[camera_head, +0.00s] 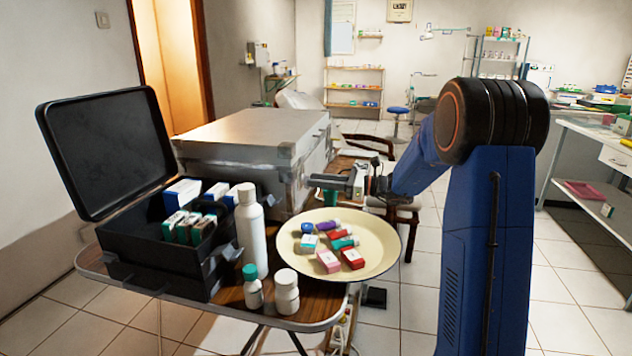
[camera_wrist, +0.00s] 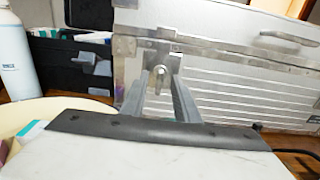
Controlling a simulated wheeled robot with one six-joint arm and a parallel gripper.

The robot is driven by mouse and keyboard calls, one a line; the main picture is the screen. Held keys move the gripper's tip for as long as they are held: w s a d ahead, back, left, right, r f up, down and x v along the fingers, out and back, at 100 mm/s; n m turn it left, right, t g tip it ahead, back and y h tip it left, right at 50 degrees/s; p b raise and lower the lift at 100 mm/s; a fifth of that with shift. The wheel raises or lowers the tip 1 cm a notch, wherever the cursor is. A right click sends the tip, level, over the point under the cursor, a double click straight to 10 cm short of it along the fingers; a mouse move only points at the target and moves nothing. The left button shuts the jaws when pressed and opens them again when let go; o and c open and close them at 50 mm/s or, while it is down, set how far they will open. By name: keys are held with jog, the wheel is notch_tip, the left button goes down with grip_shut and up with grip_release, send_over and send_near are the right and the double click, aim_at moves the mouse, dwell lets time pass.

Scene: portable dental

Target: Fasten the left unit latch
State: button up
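The unit is a silver metal case (camera_head: 235,133) with its lid down, on the folding table. In the wrist view its ribbed front wall (camera_wrist: 235,95) fills the right and middle. A small metal latch (camera_wrist: 160,76) hangs at the lid seam, near the case's left corner. I cannot tell whether it is hooked. My gripper (camera_head: 322,181) points at the case front from the right. In the wrist view its two grey fingers (camera_wrist: 160,88) stand apart, in line with the latch, with a gap between them. Whether they touch the latch is unclear.
A cream round tray (camera_head: 375,262) with small boxes and tubes lies just below my gripper. A white bottle (camera_head: 251,235) and an open black case (camera_head: 140,240) stand left. A handle (camera_wrist: 290,38) sits on the unit's lid, right of the latch.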

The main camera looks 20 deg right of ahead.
jog(key=shift+w+a, duration=0.25)
jog(key=shift+a, duration=0.15)
grip_shut()
jog(key=shift+n, duration=0.3)
jog(key=shift+w+r+n, duration=0.1)
jog(key=shift+w+n, duration=0.05)
jog(key=shift+n, duration=8.45)
